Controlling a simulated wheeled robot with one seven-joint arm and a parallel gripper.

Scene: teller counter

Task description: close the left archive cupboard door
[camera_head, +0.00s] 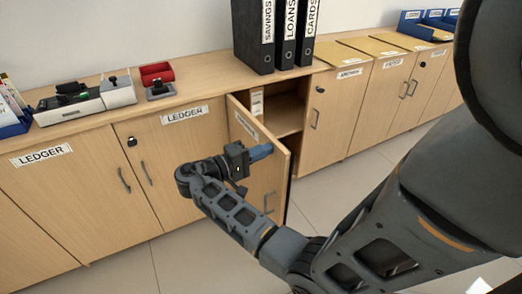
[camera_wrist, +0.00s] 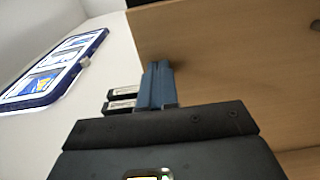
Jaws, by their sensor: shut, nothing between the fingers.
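The left archive cupboard door (camera_head: 270,183) stands partly open, hinged at its left and swung out toward the front. Its label is partly hidden by my gripper. Behind it the cupboard interior (camera_head: 285,112) shows a shelf and a pale file. The right archive door (camera_head: 328,115) is shut. My gripper (camera_head: 262,152) is shut and empty, its blue fingers pointing right across the outer face of the open door near the upper part. In the wrist view the fingers (camera_wrist: 157,85) are together beside a wooden surface (camera_wrist: 230,60); I cannot tell if they touch it.
Ledger cupboards (camera_head: 75,195) with shut doors stand to the left. Black binders (camera_head: 254,35) stand on the counter above. A red tray (camera_head: 157,73) and stamping devices (camera_head: 85,95) lie left of them. The tiled floor (camera_head: 185,262) in front is clear apart from my arm.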

